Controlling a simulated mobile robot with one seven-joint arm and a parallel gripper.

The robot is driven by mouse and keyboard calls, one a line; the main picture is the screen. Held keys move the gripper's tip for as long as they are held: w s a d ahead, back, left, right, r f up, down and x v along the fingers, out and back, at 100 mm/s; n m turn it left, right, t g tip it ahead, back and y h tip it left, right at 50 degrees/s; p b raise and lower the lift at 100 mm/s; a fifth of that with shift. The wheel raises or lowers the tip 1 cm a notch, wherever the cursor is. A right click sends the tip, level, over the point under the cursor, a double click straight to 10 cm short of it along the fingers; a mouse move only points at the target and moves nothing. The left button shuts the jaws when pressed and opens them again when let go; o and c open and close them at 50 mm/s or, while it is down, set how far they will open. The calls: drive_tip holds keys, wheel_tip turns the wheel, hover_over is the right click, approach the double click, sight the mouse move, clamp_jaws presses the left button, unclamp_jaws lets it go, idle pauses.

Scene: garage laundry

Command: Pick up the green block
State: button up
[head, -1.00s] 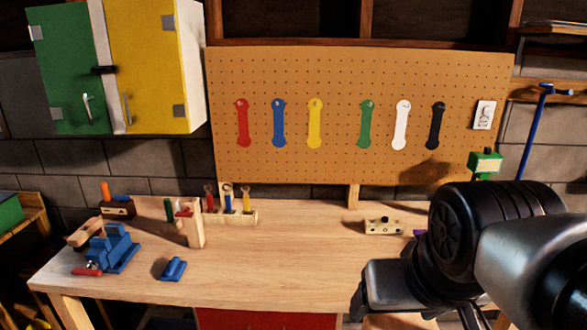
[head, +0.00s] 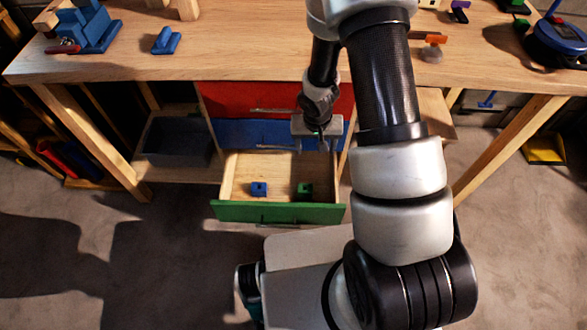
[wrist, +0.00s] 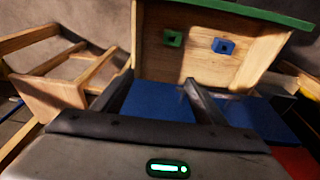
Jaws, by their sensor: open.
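The green block (head: 305,189) lies in the open bottom drawer, toward its right side. It also shows in the wrist view (wrist: 173,38). A blue block (head: 259,189) lies to its left in the same drawer. The drawer has a green front (head: 280,212) and a bare wooden inside. My gripper (head: 314,146) is open and empty, near the blue drawer front (head: 250,134), behind and above the open drawer. In the wrist view its spread fingers (wrist: 158,82) point toward the drawer and touch neither block.
A red drawer (head: 240,97) and the blue one above the open drawer look shut. The workbench top (head: 240,55) overhangs them. A dark bin (head: 175,140) sits on the lower shelf at left. Table legs stand on both sides. Floor in front is mostly clear.

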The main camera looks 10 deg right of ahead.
drive_tip(key=b, duration=0.1)
approach(305, 189)
drive_tip(key=f+b, duration=0.2)
drive_tip(key=b, duration=0.1)
drive_tip(key=shift+s+d+g+y, duration=0.1)
drive_tip(key=shift+d+g+y, duration=0.1)
drive_tip(key=shift+g+y, duration=0.1)
drive_tip(key=shift+w+f+b, duration=0.2)
drive_tip(key=shift+f+b, duration=0.15)
drive_tip(key=shift+f, duration=0.65)
drive_tip(key=shift+w+f+b, duration=0.2)
drive_tip(key=shift+f+b, duration=0.15)
drive_tip(key=shift+f, duration=0.7)
drive_tip(key=shift+w+f+b, duration=0.15)
drive_tip(key=shift+f+b, duration=0.2)
drive_tip(key=shift+f, duration=0.65)
drive_tip(key=shift+d, duration=0.1)
drive_tip(key=c, duration=1.1)
